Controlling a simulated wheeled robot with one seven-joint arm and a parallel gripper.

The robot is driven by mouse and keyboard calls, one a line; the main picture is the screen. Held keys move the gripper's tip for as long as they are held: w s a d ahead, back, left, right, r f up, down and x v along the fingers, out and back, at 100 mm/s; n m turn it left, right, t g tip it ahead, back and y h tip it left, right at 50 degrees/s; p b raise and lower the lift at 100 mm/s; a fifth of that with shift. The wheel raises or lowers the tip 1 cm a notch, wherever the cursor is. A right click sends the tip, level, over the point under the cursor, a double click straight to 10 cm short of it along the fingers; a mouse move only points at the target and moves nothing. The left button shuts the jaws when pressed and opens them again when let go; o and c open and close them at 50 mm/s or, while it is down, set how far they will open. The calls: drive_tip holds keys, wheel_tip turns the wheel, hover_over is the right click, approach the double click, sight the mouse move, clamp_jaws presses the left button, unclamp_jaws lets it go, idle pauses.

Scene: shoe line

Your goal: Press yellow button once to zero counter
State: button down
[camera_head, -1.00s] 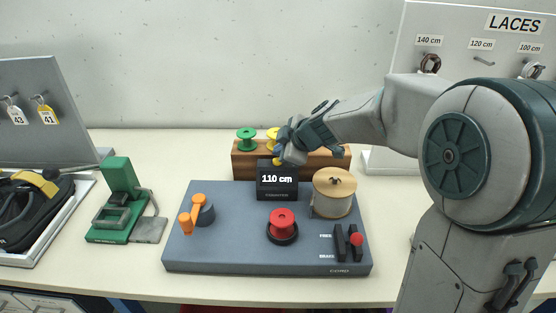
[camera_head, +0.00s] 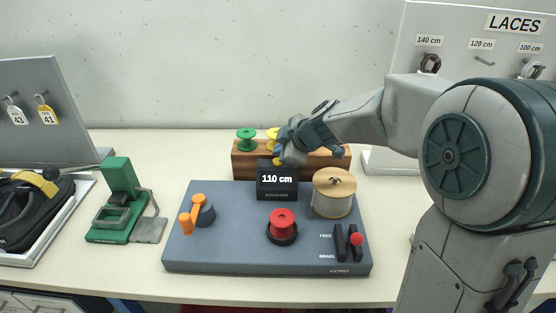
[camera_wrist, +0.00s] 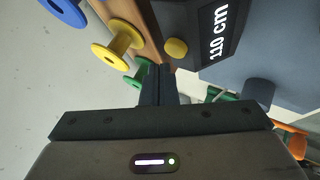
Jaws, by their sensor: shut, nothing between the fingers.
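The counter (camera_head: 277,193) is a black box at the back of the grey cord board, and its display reads 110 cm. The yellow button (camera_head: 277,162) is on top of the counter. In the wrist view the button (camera_wrist: 176,48) is in plain sight beside the 110 cm display (camera_wrist: 217,32). My gripper (camera_head: 281,156) is over the top of the counter, close to the button. In the wrist view my gripper's fingers (camera_wrist: 158,72) are shut and empty, with their tips just beside the button. I cannot tell whether they touch it.
A wooden rack (camera_head: 244,167) with green (camera_head: 246,139) and yellow spools stands right behind the counter. A cord reel (camera_head: 334,194) stands to its right. A red knob (camera_head: 282,222), orange-handled part (camera_head: 187,222) and red-tipped lever (camera_head: 356,240) are on the board (camera_head: 230,245).

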drive_tip(key=shift+f+b, duration=0.9)
drive_tip(key=shift+b, duration=0.85)
idle(0.6)
idle(0.3)
drive_tip(key=shift+r, duration=0.9)
drive_tip(key=shift+r+p, duration=1.25)
drive_tip(key=shift+r, duration=1.25)
